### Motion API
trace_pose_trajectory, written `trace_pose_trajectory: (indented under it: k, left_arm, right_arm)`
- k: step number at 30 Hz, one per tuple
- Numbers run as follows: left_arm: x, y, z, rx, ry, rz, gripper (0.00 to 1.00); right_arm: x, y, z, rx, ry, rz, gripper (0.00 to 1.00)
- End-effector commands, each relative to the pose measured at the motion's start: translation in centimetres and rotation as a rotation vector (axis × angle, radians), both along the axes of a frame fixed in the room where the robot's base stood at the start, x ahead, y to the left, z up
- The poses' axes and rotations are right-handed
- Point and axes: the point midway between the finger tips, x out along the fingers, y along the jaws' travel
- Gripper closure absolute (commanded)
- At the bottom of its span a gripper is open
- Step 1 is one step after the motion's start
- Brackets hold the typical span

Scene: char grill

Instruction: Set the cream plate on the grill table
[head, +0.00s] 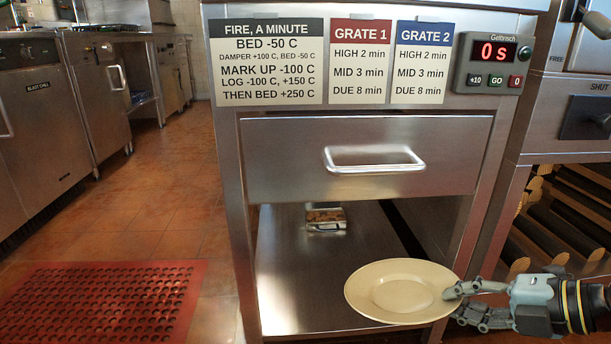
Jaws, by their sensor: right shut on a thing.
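The cream plate (365,292) is at the lower right of the head view, face up and slightly tilted toward me. My right gripper (462,302) comes in from the right and is shut on the plate's right rim. The plate is held in front of the table's open lower shelf. The steel table (228,180) stands in the middle, with signs and a timer reading 0 s along its front top edge. I cannot tell whether it is the grill table. Its top surface is hardly in view. My left gripper is not in view.
A closed drawer (290,160) with a handle is above the lower shelf (290,290), where a small metal container (326,222) stands at the back. Log storage (570,215) is at the right. A red mat (100,300) lies on the tiled floor, with cabinets (90,95) at the left.

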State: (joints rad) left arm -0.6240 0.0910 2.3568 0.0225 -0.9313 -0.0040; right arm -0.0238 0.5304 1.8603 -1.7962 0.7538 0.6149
Motion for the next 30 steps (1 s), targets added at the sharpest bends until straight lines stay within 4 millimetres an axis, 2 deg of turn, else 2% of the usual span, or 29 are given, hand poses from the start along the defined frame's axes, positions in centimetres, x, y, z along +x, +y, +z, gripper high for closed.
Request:
trace_pose_trajectory:
  k: [1,3,6,9,11,12,17,23,26,30]
  left_arm:
    - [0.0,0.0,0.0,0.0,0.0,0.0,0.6]
    - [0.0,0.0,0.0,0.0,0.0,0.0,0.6]
    - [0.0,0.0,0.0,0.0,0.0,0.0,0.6]
    - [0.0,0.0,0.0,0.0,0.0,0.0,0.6]
    - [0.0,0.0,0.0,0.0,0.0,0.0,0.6]
    - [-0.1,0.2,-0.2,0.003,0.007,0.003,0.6]
    - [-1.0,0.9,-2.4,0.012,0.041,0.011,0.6]
    - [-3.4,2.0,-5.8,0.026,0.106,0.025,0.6]
    - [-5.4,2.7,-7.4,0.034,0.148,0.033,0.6]
    - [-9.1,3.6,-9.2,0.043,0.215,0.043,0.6]
  right_arm:
    - [0.1,0.8,2.8,-0.003,0.008,0.059,1.0]
    - [-0.4,2.1,6.0,0.002,0.037,0.126,1.0]
    - [-1.8,3.6,9.7,0.006,0.078,0.193,1.0]
    - [-3.6,4.7,12.6,0.006,0.117,0.223,1.0]
    - [-4.6,5.1,13.9,0.008,0.137,0.223,1.0]
    - [-4.3,5.1,15.6,0.014,0.124,0.215,1.0]
    - [-3.9,5.1,20.2,0.014,0.082,0.212,1.0]
    - [-3.7,5.1,27.1,0.009,0.026,0.213,1.0]
    - [-3.6,5.1,31.1,0.006,-0.004,0.213,1.0]
    - [-3.6,5.1,36.5,0.003,-0.041,0.212,1.0]
